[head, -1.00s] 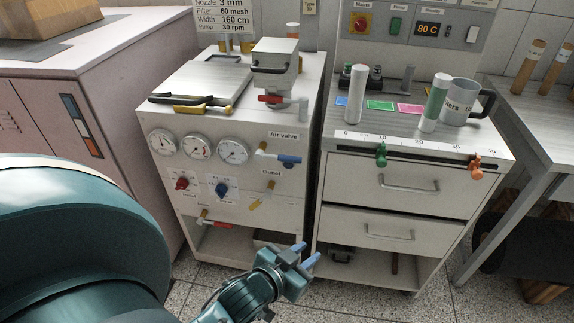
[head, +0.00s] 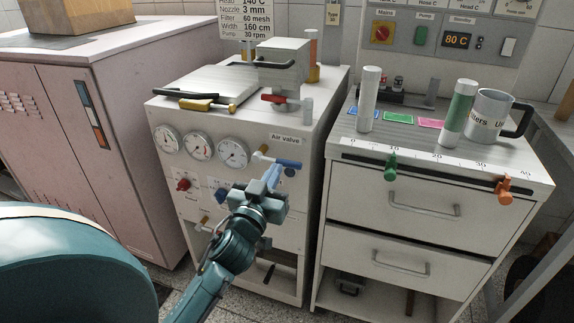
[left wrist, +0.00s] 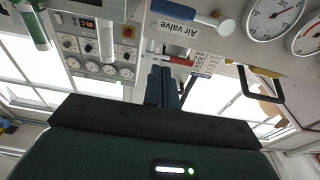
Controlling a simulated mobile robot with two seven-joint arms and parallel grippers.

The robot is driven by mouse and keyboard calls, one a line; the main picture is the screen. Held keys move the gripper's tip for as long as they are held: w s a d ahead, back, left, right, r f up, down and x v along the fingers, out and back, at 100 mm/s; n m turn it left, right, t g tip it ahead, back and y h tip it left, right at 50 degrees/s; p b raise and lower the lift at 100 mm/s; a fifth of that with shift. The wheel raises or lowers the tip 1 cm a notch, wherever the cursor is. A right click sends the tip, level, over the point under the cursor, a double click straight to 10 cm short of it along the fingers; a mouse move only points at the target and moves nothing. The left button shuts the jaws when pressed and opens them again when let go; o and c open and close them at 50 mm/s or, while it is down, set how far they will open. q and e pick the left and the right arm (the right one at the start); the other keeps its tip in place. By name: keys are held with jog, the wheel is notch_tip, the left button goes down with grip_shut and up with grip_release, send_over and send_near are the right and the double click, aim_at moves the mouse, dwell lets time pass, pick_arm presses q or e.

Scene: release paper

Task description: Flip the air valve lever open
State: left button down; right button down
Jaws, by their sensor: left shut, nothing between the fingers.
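The air valve lever (head: 289,163) is a blue handle lying roughly level on the front of the machine cabinet, under the "Air valve" label (head: 285,140). A brass valve body (head: 262,151) is at its left. The lever also shows in the left wrist view (left wrist: 184,14), which is upside down, as a blue bar beside the label. My left gripper (head: 271,176) is shut and empty. Its blue fingertips are just below the lever in the head view; whether they touch it I cannot tell. In the left wrist view the shut fingers (left wrist: 161,78) point toward the panel. My right gripper is not in view.
Several dial gauges (head: 200,146) and a red knob (head: 183,184) are left of the valve. A pot with a red lever (head: 274,98) stands on the cabinet top. A drawer unit (head: 430,215) stands at right, across a narrow gap.

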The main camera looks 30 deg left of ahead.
pick_arm(q)
jog(key=r, duration=0.2)
send_over(288, 162)
jog(key=shift+s+d+f+p, duration=0.15)
jog(key=shift+d+f+p, duration=0.1)
jog(key=shift+p, duration=0.1)
jog(key=f+b, duration=0.1)
jog(key=f, duration=0.1)
jog(key=s+f, duration=0.1)
jog(key=f, duration=0.1)
jog(key=shift+d+b, duration=0.15)
jog(key=shift+b, duration=0.2)
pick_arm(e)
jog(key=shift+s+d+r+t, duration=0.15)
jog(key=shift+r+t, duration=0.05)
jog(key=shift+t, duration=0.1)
pick_arm(q)
jog(key=shift+f, duration=0.15)
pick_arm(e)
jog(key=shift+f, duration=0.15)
